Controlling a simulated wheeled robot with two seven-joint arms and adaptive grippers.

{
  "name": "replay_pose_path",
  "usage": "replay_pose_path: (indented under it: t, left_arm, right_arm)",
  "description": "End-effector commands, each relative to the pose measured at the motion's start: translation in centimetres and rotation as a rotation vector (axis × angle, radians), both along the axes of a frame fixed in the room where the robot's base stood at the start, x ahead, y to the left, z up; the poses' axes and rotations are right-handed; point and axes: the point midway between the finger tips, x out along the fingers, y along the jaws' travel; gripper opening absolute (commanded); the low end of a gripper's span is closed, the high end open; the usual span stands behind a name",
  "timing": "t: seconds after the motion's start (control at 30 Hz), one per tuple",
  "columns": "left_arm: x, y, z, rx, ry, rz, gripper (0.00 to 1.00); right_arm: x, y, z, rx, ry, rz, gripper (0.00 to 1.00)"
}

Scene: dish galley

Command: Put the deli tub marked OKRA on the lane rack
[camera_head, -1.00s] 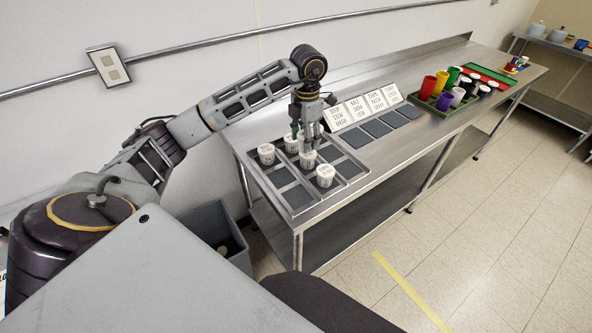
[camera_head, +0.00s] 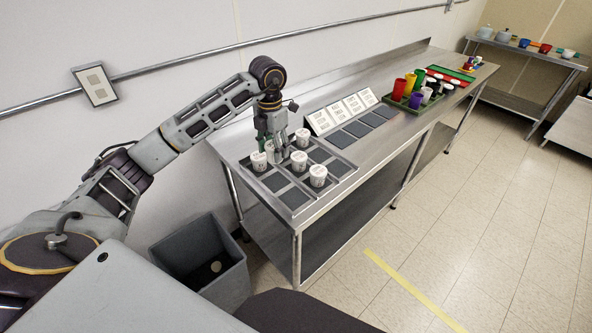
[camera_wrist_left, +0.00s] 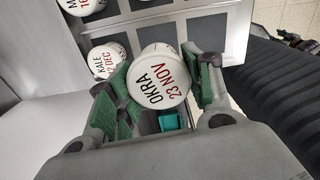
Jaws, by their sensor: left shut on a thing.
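The white deli tub marked OKRA 23 NOV (camera_wrist_left: 160,85) is between the fingers of my left gripper (camera_wrist_left: 158,95) in the left wrist view. In the head view my left gripper (camera_head: 272,146) is low over the left part of a grey compartment tray (camera_head: 293,199). Several other white-lidded tubs stand there, including front ones (camera_head: 259,162), (camera_head: 318,176); one marked KALE (camera_wrist_left: 106,60) is beside the OKRA tub. A row of dark pads (camera_head: 357,128) with leaning label cards (camera_head: 340,111) lies right of the tray. No sign names the lane rack. My right gripper is not in view.
Coloured cups (camera_head: 415,98) stand in a green crate farther along the steel table (camera_head: 400,135). A grey bin (camera_head: 205,262) stands on the floor by the table's near end. A wall rail (camera_head: 190,67) runs behind.

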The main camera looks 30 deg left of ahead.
Motion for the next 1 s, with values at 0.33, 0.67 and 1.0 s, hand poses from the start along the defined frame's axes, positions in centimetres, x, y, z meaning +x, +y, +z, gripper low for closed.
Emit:
replay_pose_path:
  t: [0.33, 0.67, 1.0]
  left_arm:
    - [-0.3, 0.3, 0.0, 0.000, 0.001, 0.067, 0.25]
    - [-0.3, 0.3, 0.0, 0.000, 0.000, 0.086, 0.25]
    - [-0.3, 0.2, -1.1, -0.001, 0.002, 0.085, 0.25]
  right_arm:
    - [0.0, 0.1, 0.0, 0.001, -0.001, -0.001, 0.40]
    - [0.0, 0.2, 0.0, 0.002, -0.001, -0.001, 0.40]
    - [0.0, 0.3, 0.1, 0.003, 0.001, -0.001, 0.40]
